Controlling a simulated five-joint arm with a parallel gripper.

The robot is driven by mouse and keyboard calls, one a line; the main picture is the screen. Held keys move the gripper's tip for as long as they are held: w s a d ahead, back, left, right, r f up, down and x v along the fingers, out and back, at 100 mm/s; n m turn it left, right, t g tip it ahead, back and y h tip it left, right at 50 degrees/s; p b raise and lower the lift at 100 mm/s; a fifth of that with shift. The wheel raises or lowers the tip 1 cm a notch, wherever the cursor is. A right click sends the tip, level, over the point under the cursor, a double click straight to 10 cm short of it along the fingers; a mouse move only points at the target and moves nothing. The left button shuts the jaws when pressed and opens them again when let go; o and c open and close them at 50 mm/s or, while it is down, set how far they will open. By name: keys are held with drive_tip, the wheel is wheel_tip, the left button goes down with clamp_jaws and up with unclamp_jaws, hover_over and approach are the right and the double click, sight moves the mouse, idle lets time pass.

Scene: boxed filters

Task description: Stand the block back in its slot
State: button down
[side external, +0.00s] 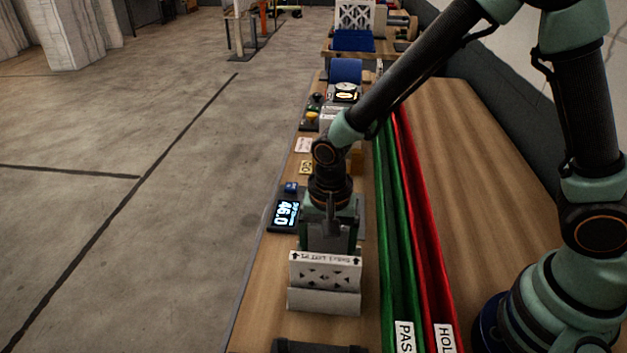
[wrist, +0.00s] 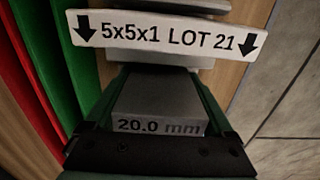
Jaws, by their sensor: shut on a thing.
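My gripper (side external: 328,238) points down over the near part of the wooden bench, just behind an upright white panel. In the wrist view a grey block (wrist: 158,100) marked "20.0 mm" sits between the two green fingers, which are shut on it. Part of the block also shows grey between the fingers in the side view (side external: 327,235). The white panel (side external: 325,268) carries arrows and "5x5x1 LOT 21" on its top edge, which is clear in the wrist view (wrist: 168,36). It stands in a grey holder (side external: 323,301). The block's lower end is hidden, and I cannot make out its slot.
A display (side external: 284,214) reading 46.0 lies left of my gripper. Green (side external: 391,230) and red (side external: 424,230) channels, labelled "PAS" and "HOL" in view, run along the right. Cards, buttons and a dial stand farther back. A dark bar (side external: 318,346) lies at the near edge.

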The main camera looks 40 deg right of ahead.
drive_tip(key=shift+f, duration=0.55)
unclamp_jaws()
drive_tip(key=shift+r, duration=0.1)
wheel_tip(320, 180, up, 12)
drive_tip(key=shift+f, duration=0.1)
drive_tip(key=s+d+r+n+t, duration=0.2)
drive_tip(key=d+r+n, duration=0.2)
drive_tip(key=d, duration=0.3)
drive_tip(key=s+d+r+n+t, duration=0.2)
drive_tip(key=d+r+n, duration=0.3)
drive_tip(key=d, duration=0.3)
drive_tip(key=shift+s+r+t, duration=0.35)
drive_tip(key=shift+r+t, duration=0.15)
drive_tip(key=shift+t, duration=0.3)
